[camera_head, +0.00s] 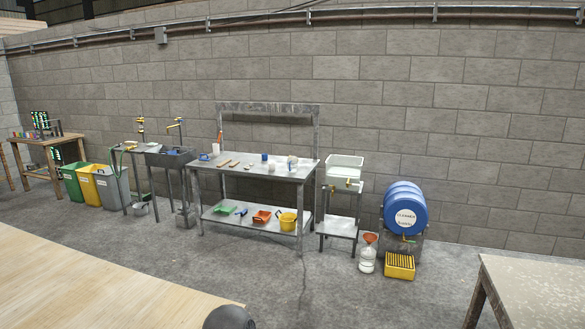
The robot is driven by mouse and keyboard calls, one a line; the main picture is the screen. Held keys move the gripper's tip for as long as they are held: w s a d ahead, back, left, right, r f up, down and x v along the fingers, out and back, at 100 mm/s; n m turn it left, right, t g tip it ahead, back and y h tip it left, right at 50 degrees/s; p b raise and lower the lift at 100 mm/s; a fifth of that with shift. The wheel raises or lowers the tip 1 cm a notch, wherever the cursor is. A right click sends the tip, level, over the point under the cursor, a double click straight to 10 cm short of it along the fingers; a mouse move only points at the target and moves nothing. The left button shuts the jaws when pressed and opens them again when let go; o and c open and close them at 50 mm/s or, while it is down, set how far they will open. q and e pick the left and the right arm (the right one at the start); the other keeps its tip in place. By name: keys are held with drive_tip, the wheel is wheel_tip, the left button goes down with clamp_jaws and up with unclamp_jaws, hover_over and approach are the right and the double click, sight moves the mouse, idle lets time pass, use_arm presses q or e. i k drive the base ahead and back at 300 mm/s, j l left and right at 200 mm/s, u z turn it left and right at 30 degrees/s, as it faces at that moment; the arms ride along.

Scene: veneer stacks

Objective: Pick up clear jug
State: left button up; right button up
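A clear jug (367,261) stands upright on the concrete floor near the foot of the block wall, right of centre. An orange funnel (370,238) sits at its top. The jug looks whitish and see-through; I cannot tell whether it holds liquid. Neither of my grippers is in view.
Right of the jug are a blue cleaner drum (405,210) on a stand and a yellow grated box (400,266). Left are a small sink stand (340,226) and a metal workbench (300,174). A pale wooden surface (90,290) and a worn table (540,290) flank open floor (350,300).

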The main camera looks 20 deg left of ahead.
sight(291, 161)
drive_tip(key=i+j+u, duration=0.15)
drive_tip(key=i, duration=0.2)
drive_tip(key=i+j+u, duration=0.15)
drive_tip(key=i, duration=1.25)
drive_tip(key=i+j+z, duration=0.1)
drive_tip(key=i, duration=0.9)
drive_tip(key=i+u, duration=0.2)
drive_tip(key=i, duration=0.35)
drive_tip(key=i+l+u, duration=0.2)
drive_tip(key=i, duration=0.35)
drive_tip(key=i+l+u, duration=0.2)
drive_tip(key=i, duration=0.35)
drive_tip(key=i+j+u, duration=0.2)
drive_tip(key=i+u, duration=0.2)
drive_tip(key=i+j+u, duration=0.1)
drive_tip(key=i+u, duration=0.35)
drive_tip(key=i+j+z, duration=0.6)
drive_tip(key=i+j, duration=0.05)
drive_tip(key=j, duration=0.1)
